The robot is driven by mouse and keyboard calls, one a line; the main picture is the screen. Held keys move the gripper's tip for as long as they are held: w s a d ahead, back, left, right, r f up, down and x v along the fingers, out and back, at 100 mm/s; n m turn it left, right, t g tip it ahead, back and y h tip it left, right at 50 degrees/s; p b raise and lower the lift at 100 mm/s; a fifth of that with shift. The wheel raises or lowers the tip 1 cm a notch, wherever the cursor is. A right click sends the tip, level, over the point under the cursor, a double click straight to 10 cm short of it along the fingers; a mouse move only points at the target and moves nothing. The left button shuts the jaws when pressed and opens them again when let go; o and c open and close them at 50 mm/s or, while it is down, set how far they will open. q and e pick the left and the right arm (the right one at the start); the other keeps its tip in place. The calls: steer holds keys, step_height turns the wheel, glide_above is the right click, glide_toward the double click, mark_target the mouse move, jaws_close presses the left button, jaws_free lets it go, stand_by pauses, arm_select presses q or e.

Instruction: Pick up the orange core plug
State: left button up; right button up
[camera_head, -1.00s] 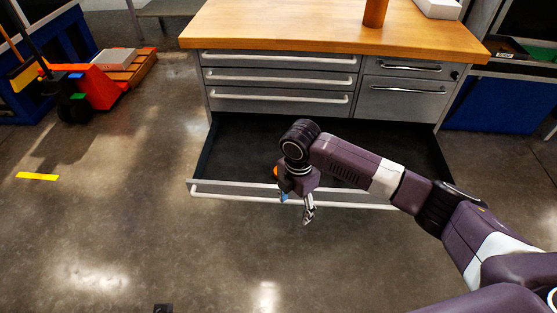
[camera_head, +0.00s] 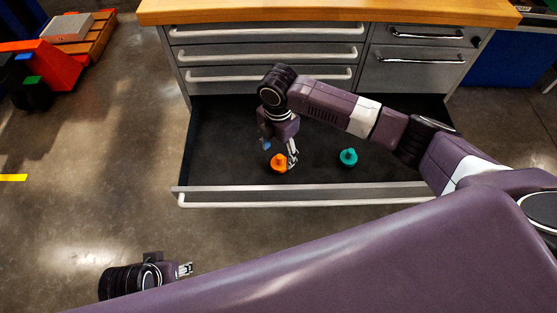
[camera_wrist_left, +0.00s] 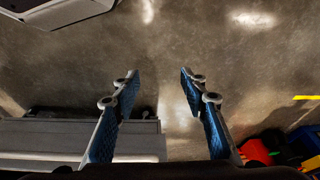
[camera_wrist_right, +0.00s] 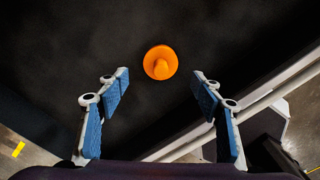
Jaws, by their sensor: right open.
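The orange core plug (camera_head: 278,162) stands on the dark floor of the open bottom drawer (camera_head: 230,135), near its front. In the right wrist view the plug (camera_wrist_right: 161,62) lies ahead of the fingertips, centred between them. My right gripper (camera_head: 280,150) is open and empty, over the drawer and close beside the plug; it also shows in the right wrist view (camera_wrist_right: 160,80). My left gripper (camera_head: 186,269) is low at the lower left of the head view. In the left wrist view its fingers (camera_wrist_left: 160,75) are apart with only floor between them.
A teal plug (camera_head: 348,157) stands in the drawer to the right of the orange one. The drawer's front wall and handle (camera_head: 300,199) run close in front of both. A wooden worktop (camera_head: 330,10) is above.

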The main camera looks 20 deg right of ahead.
mark_target(280, 156)
steer(key=f, duration=0.1)
steer(key=f+b, duration=0.1)
steer(key=f, duration=0.2)
steer(key=shift+d+f+b, duration=0.25)
steer(key=shift+b, duration=0.1)
steer(key=shift+w+f, duration=0.1)
steer(key=shift+f, duration=0.45)
arm_select(q)
steer(key=v, duration=0.5)
steer(key=shift+w+a+r, duration=0.1)
steer(key=shift+r, duration=0.25)
arm_select(e)
steer(key=shift+c, duration=0.3)
steer(key=c, duration=1.2)
steer(key=shift+r, duration=0.15)
